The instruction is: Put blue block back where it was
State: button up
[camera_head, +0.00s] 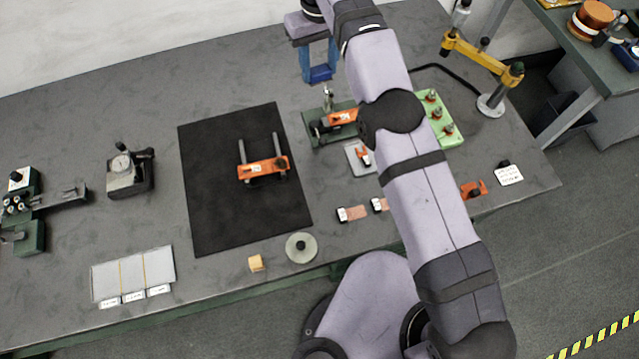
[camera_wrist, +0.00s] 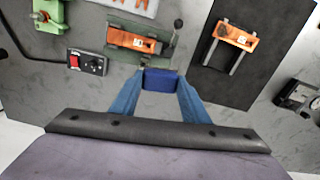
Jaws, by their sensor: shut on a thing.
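The blue block (camera_wrist: 161,80) is between the fingertips of my gripper (camera_wrist: 160,82) in the wrist view, held at both sides. In the head view the block (camera_head: 321,73) shows at the lower end of the blue fingers of my gripper (camera_head: 320,72), near the back edge of the table. My gripper is shut on the block. The block appears to be above the table, behind the green fixture (camera_head: 315,127) with an orange part; the exact height is hard to tell.
A black mat (camera_head: 215,200) with an orange-handled frame (camera_head: 262,168) lies left of the fixture. A dial gauge (camera_head: 128,172) stands farther left. A green board (camera_head: 440,118) and yellow-armed stand (camera_head: 482,60) are to the right. A switch box (camera_wrist: 87,62) shows in the wrist view.

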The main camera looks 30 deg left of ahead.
jog(key=shift+s+a+r+b, duration=0.1)
jog(key=shift+s+r+b, duration=0.1)
jog(key=shift+s, duration=0.25)
jog(key=shift+s+a+r+b, duration=0.1)
jog(key=shift+s+r+b, duration=0.05)
jog(key=shift+s, duration=0.3)
jog(key=s+d+f+n+b, duration=0.1)
jog(key=s+d+f, duration=0.15)
jog(key=s, duration=0.35)
jog(key=s+d+f+b, duration=0.2)
jog(key=s+d, duration=0.2)
jog(key=s, duration=0.3)
jog(key=shift+s+d+f+m+p, duration=0.35)
jog(key=shift+d+f+p, duration=0.2)
jog(key=shift+f, duration=1.95)
jog(key=shift+s+d+f+m+p, duration=0.2)
jog(key=shift+d+f+m+p, duration=0.3)
jog(key=shift+f, duration=2.05)
jog(key=shift+s+d+f+m+p, duration=0.35)
jog(key=shift+f+p, duration=0.25)
jog(key=shift+f, duration=1.9)
jog(key=shift+f, duration=0.1)
